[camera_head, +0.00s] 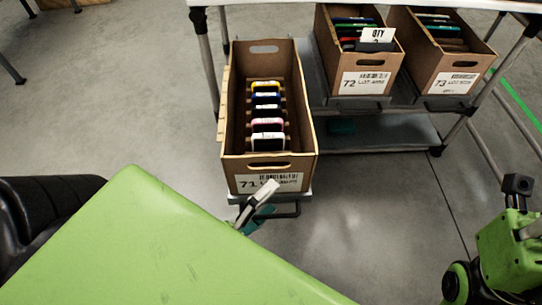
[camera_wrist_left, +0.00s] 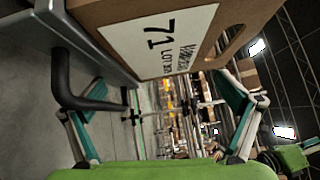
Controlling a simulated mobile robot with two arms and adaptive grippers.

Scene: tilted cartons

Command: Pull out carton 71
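Carton 71 (camera_head: 232,130) is an open brown box holding a row of slim items in a divider. It sits on a grey pull-out tray (camera_head: 288,204), well forward of the rack's other cartons. In the left wrist view its labelled front (camera_wrist_left: 120,35) fills the top. The tray's dark bar handle (camera_wrist_left: 62,85) shows at left there, beside one finger. My left gripper (camera_head: 259,203) is just in front of the carton, low by the tray handle. Its fingers (camera_wrist_left: 160,95) are wide apart with nothing visible gripped between them. My right gripper is not visible.
Carton 72 (camera_head: 356,84) and carton 73 (camera_head: 455,84) sit tilted on the rack to the right. A lower shelf (camera_head: 385,134) lies beneath them. My green left forearm covers the lower left. Grey floor (camera_head: 385,225) is open to the right of carton 71.

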